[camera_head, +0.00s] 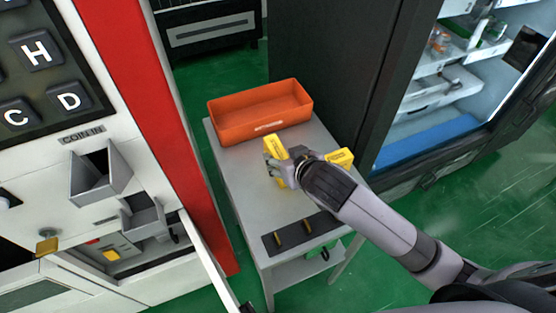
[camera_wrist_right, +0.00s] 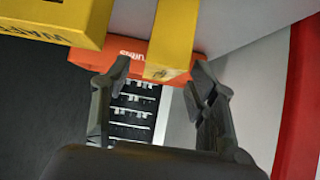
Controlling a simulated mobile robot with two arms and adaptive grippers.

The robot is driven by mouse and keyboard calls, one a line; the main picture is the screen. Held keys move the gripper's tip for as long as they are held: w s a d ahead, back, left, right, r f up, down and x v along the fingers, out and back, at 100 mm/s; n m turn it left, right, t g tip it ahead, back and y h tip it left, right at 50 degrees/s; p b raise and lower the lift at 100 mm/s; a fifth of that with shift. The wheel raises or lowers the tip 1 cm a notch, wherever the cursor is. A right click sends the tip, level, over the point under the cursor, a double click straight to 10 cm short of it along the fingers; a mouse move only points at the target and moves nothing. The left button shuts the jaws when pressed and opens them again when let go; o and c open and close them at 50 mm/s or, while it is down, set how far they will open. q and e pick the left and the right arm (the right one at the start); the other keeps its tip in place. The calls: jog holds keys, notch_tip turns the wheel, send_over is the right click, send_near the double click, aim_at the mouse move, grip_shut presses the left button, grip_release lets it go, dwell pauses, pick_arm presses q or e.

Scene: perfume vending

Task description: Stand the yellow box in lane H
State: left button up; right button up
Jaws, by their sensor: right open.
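A yellow box (camera_head: 272,146) stands on the grey table (camera_head: 236,172), partly hidden by my right gripper (camera_head: 277,165). In the right wrist view this yellow box (camera_wrist_right: 173,38) lies between the two spread fingertips, with the jaws open. I cannot tell whether a finger touches it. A second yellow box (camera_head: 343,157) is on the table to the right, partly behind my wrist; it also shows with dark lettering in the right wrist view (camera_wrist_right: 60,18). The H key (camera_head: 37,50) is on the keypad at left. I cannot make out lane H. My left gripper is not in view.
An orange bin (camera_head: 235,131) stands at the table's far end. A dark strip with two brass-coloured pieces (camera_head: 275,243) lies at the near end. The red and white machine (camera_head: 150,100) borders the left. An open cabinet with shelves (camera_head: 425,85) stands at right.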

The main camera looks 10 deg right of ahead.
aim_at(279, 156)
jog(key=x, duration=0.4)
jog(key=shift+f, duration=0.25)
jog(key=shift+w+a+f, duration=0.15)
jog(key=shift+w+f, duration=0.15)
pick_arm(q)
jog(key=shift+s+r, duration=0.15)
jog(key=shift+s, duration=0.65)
pick_arm(e)
jog(key=shift+c, duration=0.5)
jog(key=c, duration=0.5)
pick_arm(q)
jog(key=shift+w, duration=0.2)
pick_arm(e)
grip_shut()
